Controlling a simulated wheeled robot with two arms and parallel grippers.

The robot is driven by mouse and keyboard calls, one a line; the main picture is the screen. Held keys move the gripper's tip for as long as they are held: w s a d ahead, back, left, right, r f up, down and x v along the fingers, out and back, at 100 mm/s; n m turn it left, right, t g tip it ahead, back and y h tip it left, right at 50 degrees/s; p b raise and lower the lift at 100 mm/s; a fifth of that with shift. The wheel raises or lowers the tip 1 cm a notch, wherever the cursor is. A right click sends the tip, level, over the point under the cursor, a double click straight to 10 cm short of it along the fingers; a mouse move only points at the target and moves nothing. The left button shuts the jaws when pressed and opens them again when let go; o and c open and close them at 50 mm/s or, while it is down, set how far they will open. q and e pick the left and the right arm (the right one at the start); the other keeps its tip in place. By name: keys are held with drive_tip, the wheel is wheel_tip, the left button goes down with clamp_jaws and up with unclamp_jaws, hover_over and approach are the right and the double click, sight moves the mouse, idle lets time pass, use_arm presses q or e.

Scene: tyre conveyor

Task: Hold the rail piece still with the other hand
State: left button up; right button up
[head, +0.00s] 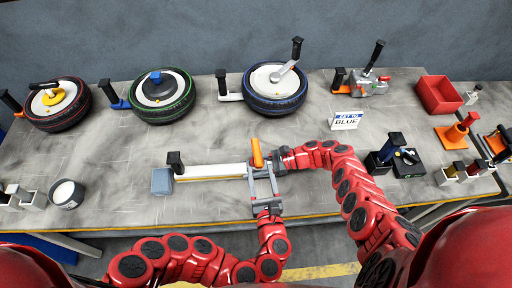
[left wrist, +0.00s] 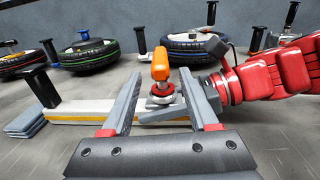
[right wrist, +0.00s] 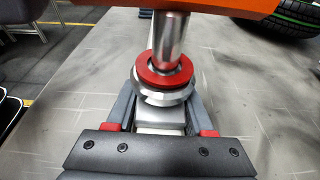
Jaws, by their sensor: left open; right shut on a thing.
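The rail piece (head: 210,171) is a long white bar with a yellow stripe, lying on the table with a black upright handle at its left end; it also shows in the left wrist view (left wrist: 85,110). At its right end stands the orange-handled piece (head: 257,152), with a metal stem, red ring and round flange (right wrist: 165,75). My right gripper (right wrist: 162,112) is shut on the pale block beneath that flange. My left gripper (head: 263,178) is open, its fingers reaching forward on either side of the orange-handled piece at the rail's right end. Whether they touch the rail cannot be told.
A blue-grey block (head: 162,181) sits by the rail's left end. A sign (head: 346,121), a black box (head: 408,163) and a red bin (head: 439,95) are to the right.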

sight(256, 148)
use_arm(q)
drive_tip(key=w, duration=0.9)
drive_tip(key=shift+w+a, duration=0.15)
drive_tip(key=shift+a, duration=0.15)
clamp_jaws()
